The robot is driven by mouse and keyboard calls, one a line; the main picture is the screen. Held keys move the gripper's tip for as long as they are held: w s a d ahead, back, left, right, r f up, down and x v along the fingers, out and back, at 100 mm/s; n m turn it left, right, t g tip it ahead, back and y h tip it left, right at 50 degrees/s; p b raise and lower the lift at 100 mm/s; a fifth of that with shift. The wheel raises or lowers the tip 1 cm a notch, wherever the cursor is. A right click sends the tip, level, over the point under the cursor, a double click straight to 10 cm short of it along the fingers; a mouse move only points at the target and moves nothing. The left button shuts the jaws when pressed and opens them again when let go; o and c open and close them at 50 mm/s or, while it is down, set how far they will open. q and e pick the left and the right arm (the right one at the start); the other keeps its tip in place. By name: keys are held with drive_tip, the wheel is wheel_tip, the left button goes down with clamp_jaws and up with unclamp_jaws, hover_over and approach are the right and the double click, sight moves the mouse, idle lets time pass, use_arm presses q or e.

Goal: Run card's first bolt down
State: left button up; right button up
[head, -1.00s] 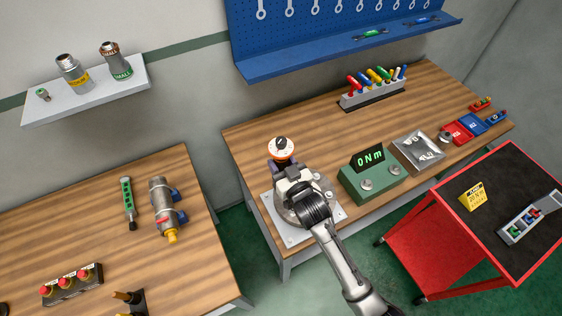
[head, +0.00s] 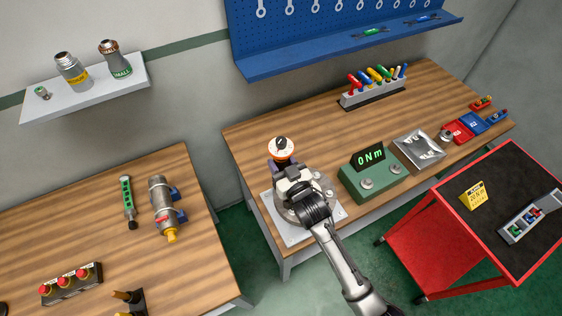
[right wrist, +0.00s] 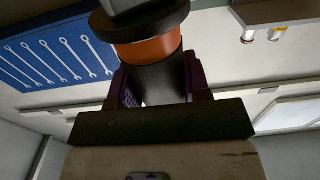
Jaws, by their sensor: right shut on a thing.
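My right gripper (head: 283,164) is shut on a tool with an orange band and a pale round top bearing a dark knob (head: 281,147). In the right wrist view, the orange and black tool (right wrist: 150,48) sits between the purple fingers of the gripper (right wrist: 153,85). The gripper and arm are over a round metal flange on a pale square plate (head: 292,237) at the table's front left. A few bolt heads (head: 329,195) show at the flange's right side; the rest is hidden. The yellow card (head: 473,195) stands on the red cart, its print too small to read. My left gripper is not in view.
A green meter (head: 370,184) reading 0 Nm stands right of the plate, with a metal tray (head: 419,151) beyond. A rack of coloured tools (head: 374,93) is at the back. The left table holds a pipe assembly (head: 163,207) and red buttons (head: 70,284).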

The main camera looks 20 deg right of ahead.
sight(281, 152)
drive_tip(key=shift+f, duration=0.3)
idle(0.7)
drive_tip(key=shift+p, duration=0.5)
idle(0.3)
drive_tip(key=shift+r+p, duration=1.3)
drive_tip(key=shift+r, duration=0.2)
drive_tip(key=shift+r+p, duration=1.25)
drive_tip(key=shift+r, duration=0.1)
drive_tip(key=shift+f, duration=0.1)
